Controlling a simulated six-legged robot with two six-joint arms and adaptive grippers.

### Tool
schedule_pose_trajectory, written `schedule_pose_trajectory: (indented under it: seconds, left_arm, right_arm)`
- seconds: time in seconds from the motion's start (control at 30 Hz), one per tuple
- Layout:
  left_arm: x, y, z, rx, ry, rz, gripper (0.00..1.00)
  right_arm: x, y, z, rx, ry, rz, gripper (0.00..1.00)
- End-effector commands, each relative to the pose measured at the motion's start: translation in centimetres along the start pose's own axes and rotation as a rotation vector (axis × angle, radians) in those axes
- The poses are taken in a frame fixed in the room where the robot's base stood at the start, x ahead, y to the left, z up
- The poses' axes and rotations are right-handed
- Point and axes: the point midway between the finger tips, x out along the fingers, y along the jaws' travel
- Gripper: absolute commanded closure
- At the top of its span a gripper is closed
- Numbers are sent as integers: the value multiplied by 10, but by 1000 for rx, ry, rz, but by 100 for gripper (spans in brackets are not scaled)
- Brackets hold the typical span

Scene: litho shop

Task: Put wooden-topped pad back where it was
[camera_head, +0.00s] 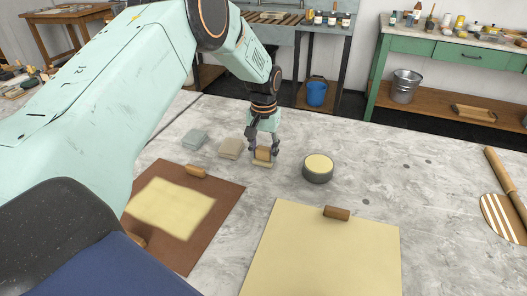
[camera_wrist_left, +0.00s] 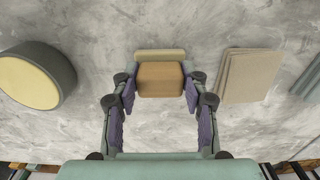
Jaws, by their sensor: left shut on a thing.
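The wooden-topped pad (camera_head: 263,155) has a brown wooden block on a pale base. It is at the table's far middle in the head view. My left gripper (camera_head: 263,149) points down with its fingers shut on the pad's wooden top. In the left wrist view the wooden block (camera_wrist_left: 160,79) sits between the fingers of the left gripper (camera_wrist_left: 160,82), and the pale base shows beyond it. The pad is at or just above the tabletop; I cannot tell whether it touches. My right gripper is not in view.
A round dark tin with a pale yellow top (camera_head: 318,167) stands right of the pad. A beige stack (camera_head: 230,148) and a grey-green stack (camera_head: 195,139) lie to its left. A brown board (camera_head: 228,196) and a large cream sheet (camera_head: 325,255) lie nearer. Grey table around the tin is clear.

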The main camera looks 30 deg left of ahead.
Motion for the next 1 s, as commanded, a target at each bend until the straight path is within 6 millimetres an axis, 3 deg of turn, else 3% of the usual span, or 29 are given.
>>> schedule_pose_trajectory:
  seconds: [0.3, 0.33, 0.6, 1.0]
  left_arm:
    - [5, 0, 1, 0, -1, -1, 81]
    - [6, 0, 1, 0, -1, -1, 55]
    - [5, 0, 1, 0, -1, 0, 33]
    - [-5, 0, 0, 0, 1, 0, 33]
  right_arm:
    - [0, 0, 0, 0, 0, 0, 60]
    - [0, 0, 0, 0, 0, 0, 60]
    - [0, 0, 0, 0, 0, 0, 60]
    - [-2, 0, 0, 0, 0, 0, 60]
